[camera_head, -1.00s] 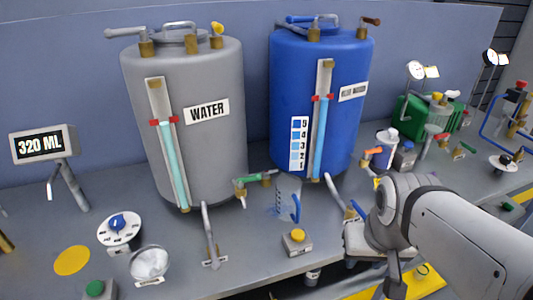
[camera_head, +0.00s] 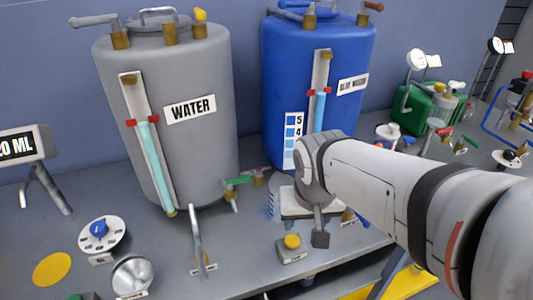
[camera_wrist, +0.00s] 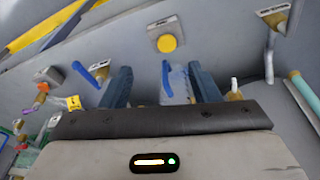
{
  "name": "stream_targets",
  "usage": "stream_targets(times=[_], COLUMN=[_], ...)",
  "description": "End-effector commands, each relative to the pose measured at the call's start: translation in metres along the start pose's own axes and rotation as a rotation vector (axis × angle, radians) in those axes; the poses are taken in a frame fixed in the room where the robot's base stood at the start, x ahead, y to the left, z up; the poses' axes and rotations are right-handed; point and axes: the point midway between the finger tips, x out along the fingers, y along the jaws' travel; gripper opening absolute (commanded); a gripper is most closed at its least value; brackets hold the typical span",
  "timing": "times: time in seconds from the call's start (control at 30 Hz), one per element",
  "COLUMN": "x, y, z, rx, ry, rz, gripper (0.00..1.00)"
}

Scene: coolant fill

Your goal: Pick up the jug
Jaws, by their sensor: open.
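The jug (camera_head: 272,204) is clear with blue markings and stands on the bench in front of the two tanks, mostly hidden behind my arm's end in the head view. In the wrist view the jug (camera_wrist: 179,88) and its blue handle (camera_wrist: 166,76) show between the two blue-grey fingers of my gripper (camera_wrist: 163,82). The fingers are spread apart, one to each side of the jug. I cannot tell whether either touches it. My wrist hides the fingertips in the head view.
The grey water tank (camera_head: 190,140) and the blue tank (camera_head: 275,90) stand behind the jug. A green-handled tap (camera_head: 238,181) is close to its left. A yellow button box (camera_head: 292,246) sits in front. A dial (camera_head: 101,234) and a metal bowl (camera_head: 133,275) are at left.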

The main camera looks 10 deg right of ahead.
Motion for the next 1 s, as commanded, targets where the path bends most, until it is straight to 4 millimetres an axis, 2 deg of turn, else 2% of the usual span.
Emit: stream_targets(times=[0.07, 0.3, 0.4, 0.5, 0.6, 1.0], x=[0.011, 0.058, 0.076, 0.087, 0.093, 0.132], y=[-0.004, -0.019, -0.029, -0.035, -0.038, -0.032], z=[-0.024, -0.111, -0.137, -0.152, -0.16, -0.167], rx=[0.062, 0.318, 0.398, 0.449, 0.475, 0.486], ry=[0.002, 0.074, 0.107, 0.128, 0.14, 0.142], rz=[0.032, 0.122, 0.135, 0.138, 0.139, 0.141], gripper=[0.63, 0.82, 0.9, 0.97, 0.97, 0.97])
